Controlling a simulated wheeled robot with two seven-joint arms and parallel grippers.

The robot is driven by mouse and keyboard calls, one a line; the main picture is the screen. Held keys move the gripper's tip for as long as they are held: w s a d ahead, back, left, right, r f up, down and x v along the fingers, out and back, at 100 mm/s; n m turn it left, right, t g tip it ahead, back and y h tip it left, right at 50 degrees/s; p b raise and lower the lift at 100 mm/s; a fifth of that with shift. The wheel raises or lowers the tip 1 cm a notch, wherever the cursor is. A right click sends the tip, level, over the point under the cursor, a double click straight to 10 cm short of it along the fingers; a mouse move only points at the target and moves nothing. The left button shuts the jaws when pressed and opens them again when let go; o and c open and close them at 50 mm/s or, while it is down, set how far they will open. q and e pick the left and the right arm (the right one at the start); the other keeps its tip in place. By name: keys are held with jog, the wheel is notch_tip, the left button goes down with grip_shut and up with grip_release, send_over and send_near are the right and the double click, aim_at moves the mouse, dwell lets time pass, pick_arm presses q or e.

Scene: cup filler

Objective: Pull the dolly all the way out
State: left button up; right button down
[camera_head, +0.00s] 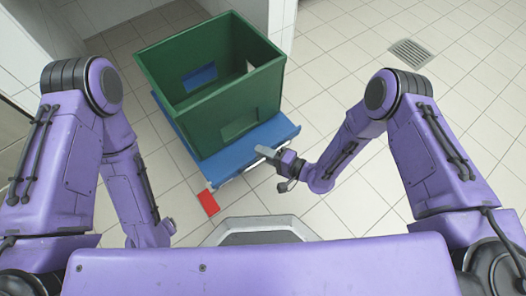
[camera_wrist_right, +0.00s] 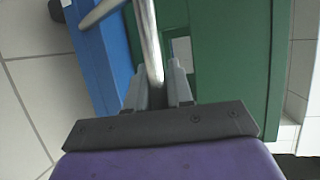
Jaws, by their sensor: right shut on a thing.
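The blue dolly (camera_head: 281,131) stands on the tiled floor with an empty green crate (camera_head: 212,118) on top of it. A silver bar handle (camera_head: 233,173) runs along the dolly's near edge. My right gripper (camera_head: 270,153) is at the right part of that handle. In the right wrist view the gripper (camera_wrist_right: 160,88) is shut on the silver handle bar (camera_wrist_right: 147,40), with the blue dolly (camera_wrist_right: 97,60) and the green crate wall (camera_wrist_right: 230,60) just beyond. My left arm hangs at the left in the head view; its gripper does not show.
A red marker (camera_head: 208,202) lies flat on the floor near the dolly's near left corner. White walls (camera_head: 268,14) stand behind and left of the dolly. A floor drain (camera_head: 411,53) is at the upper right. The tiled floor to the right is clear.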

jog(key=c, duration=1.1)
grip_release()
jog(key=shift+s+d+f, duration=0.15)
jog(key=shift+s, duration=0.1)
jog(key=shift+w, duration=0.1)
jog(key=p+v, duration=0.3)
jog(key=v, duration=0.7)
jog(key=shift+d, duration=0.2)
